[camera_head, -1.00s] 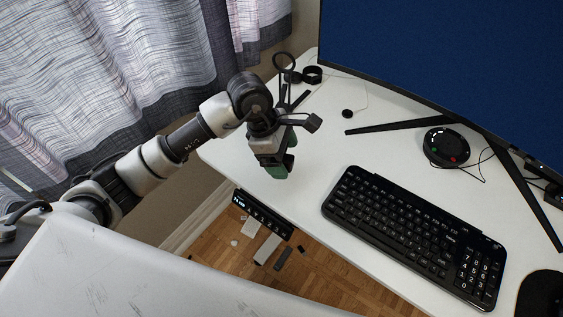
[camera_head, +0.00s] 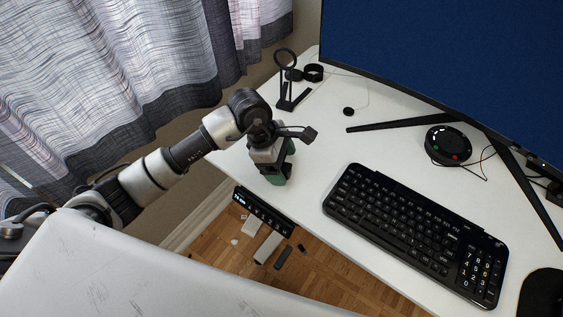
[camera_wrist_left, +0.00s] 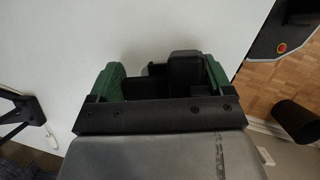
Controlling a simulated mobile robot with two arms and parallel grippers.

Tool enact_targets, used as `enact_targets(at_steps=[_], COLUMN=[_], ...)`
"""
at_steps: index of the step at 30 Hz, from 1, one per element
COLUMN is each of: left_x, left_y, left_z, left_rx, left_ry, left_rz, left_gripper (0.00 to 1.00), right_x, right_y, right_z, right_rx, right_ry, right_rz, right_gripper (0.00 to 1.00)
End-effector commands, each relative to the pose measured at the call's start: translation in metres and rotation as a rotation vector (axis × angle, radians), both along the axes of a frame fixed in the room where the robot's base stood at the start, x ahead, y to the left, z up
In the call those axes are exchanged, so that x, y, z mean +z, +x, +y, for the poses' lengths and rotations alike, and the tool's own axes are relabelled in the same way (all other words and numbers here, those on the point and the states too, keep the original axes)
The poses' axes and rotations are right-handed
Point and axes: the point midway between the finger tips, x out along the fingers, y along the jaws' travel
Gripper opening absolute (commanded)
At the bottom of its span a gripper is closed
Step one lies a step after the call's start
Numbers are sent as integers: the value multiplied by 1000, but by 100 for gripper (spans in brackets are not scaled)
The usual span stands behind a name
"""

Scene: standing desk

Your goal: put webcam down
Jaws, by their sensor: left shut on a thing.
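My left gripper (camera_head: 275,177), with green fingers, is over the left part of the white desk, near its front edge. It points down. In the left wrist view, the black webcam (camera_wrist_left: 184,70) sits between the two green fingers, and the gripper is shut on it. The gripper body hides part of the webcam there. In the head view the gripper mostly hides the webcam. I cannot tell whether the webcam touches the desk. My right gripper is not in view.
A black stand with a ring (camera_head: 286,92) and a black watch-like band (camera_head: 313,72) are behind the gripper. A black keyboard (camera_head: 415,230) lies to the right. A small puck (camera_head: 348,111), a round speaker (camera_head: 449,145) and the monitor (camera_head: 450,50) are farther back. The desk (camera_head: 318,150) between gripper and keyboard is bare.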

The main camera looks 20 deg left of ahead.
Motion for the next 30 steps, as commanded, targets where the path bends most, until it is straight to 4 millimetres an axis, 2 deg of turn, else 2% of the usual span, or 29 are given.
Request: enact_targets(at_steps=[1, 6, 7, 10, 23, 30], left_x=[-10, -14, -15, -15, -16, 4], left_y=[-2, -4, -4, -4, -5, -5], left_z=[0, 0, 1, 1, 1, 2], left_rx=[1, 1, 2, 1, 0, -3], left_ry=[8, 10, 11, 12, 13, 14], left_rz=[11, 17, 18, 19, 22, 21], left_gripper=[41, 41, 83, 99, 100, 100], right_x=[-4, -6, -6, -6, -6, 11], right_y=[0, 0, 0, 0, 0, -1], right_z=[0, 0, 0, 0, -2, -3], right_rx=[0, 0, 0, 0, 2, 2], right_ry=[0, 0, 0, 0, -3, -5], right_rz=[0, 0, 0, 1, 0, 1], right_gripper=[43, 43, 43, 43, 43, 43])
